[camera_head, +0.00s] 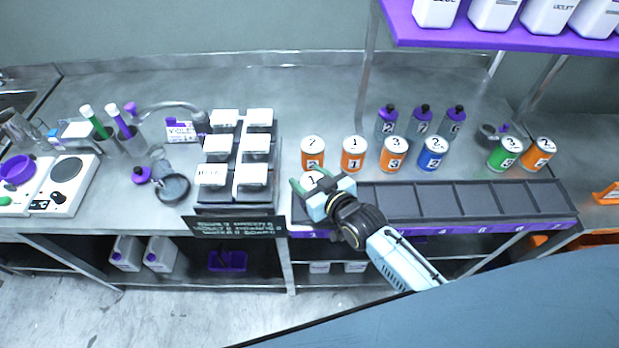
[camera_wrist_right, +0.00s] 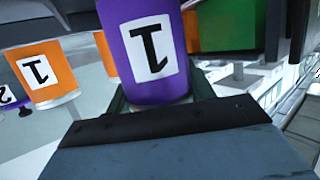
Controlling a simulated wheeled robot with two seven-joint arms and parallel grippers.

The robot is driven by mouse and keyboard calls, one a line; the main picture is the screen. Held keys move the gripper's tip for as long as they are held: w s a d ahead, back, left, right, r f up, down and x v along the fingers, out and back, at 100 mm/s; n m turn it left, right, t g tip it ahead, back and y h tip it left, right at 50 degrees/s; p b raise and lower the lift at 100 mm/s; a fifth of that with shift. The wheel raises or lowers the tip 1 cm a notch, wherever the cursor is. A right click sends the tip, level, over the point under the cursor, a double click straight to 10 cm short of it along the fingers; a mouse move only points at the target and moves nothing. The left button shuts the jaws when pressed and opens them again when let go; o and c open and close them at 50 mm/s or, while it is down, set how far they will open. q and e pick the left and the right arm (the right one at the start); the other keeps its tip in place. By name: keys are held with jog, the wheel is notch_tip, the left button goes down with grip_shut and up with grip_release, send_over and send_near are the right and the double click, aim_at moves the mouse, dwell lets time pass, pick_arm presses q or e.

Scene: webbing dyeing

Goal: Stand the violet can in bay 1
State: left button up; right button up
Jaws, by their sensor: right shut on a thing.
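The violet can (camera_wrist_right: 183,78) is large in the right wrist view, with a black 1 on its white label. In the head view only its white lid (camera_head: 311,179) shows well; my gripper hides most of its side. My right gripper (camera_head: 321,186) is shut on the can, one finger on each side. It holds the can over the left end of the dark bay rack (camera_head: 405,201), where bay 1 lies hidden under the gripper. I cannot tell whether the can touches the bay floor. My left gripper is not in view.
Orange cans (camera_head: 353,154) and a blue can (camera_head: 433,153) stand in a row just behind the rack. A green can (camera_head: 505,152) stands farther right. Dark bottles (camera_head: 421,122) stand behind them. A tiered stand with white-lidded pots (camera_head: 254,177) is close on the left. The rack's right bays are empty.

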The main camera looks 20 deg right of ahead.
jog(key=o, duration=0.7)
jog(key=shift+f, duration=0.2)
jog(key=o, duration=0.5)
jog(key=shift+r, duration=0.25)
jog(key=v, duration=1.2)
